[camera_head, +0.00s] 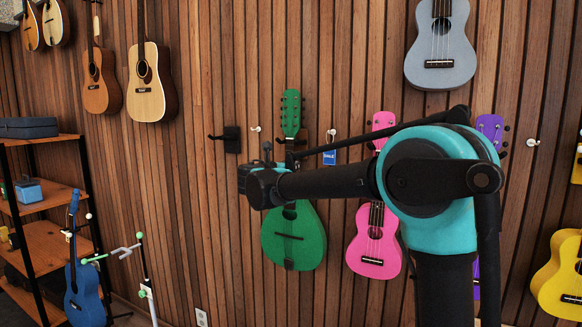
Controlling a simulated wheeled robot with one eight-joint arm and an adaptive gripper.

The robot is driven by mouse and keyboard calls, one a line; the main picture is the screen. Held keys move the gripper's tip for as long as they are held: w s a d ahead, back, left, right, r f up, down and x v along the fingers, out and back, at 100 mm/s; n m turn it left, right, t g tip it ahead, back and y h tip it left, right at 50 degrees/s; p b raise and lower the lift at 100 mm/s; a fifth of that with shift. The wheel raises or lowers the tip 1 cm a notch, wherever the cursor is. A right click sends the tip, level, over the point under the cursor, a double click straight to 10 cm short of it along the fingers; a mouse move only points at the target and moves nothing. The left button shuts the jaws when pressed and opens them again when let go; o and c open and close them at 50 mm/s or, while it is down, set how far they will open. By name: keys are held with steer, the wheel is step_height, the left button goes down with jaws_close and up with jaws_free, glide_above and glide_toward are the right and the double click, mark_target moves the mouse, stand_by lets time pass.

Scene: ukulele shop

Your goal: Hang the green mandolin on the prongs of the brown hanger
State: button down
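The green mandolin (293,238) is upright in front of the slatted wood wall, headstock up. Its neck is partly hidden behind my arm. My gripper (268,165) is at the mandolin's neck, mostly hidden behind my dark wrist; its fingers cannot be made out clearly, nor whether they hold the neck. A dark hanger (232,138) with a prong pointing left is on the wall, left of the headstock and apart from it; its colour looks near black-brown. Dark prong-like shapes beside the neck cannot be told apart as hanger or gripper.
A pink ukulele (374,240) hangs close on the right, partly behind my arm. White hooks (255,128) and a blue sale tag (329,157) are near the headstock. A shelf (45,192), a blue ukulele (85,290) and a stand (145,270) are at left.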

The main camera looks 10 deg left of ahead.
steer(key=shift+f, duration=1.05)
steer(key=c, duration=1.1)
jaws_free()
steer(key=shift+c, duration=0.2)
steer(key=shift+v, duration=1)
steer(key=shift+s, duration=0.15)
steer(key=shift+v, duration=1.1)
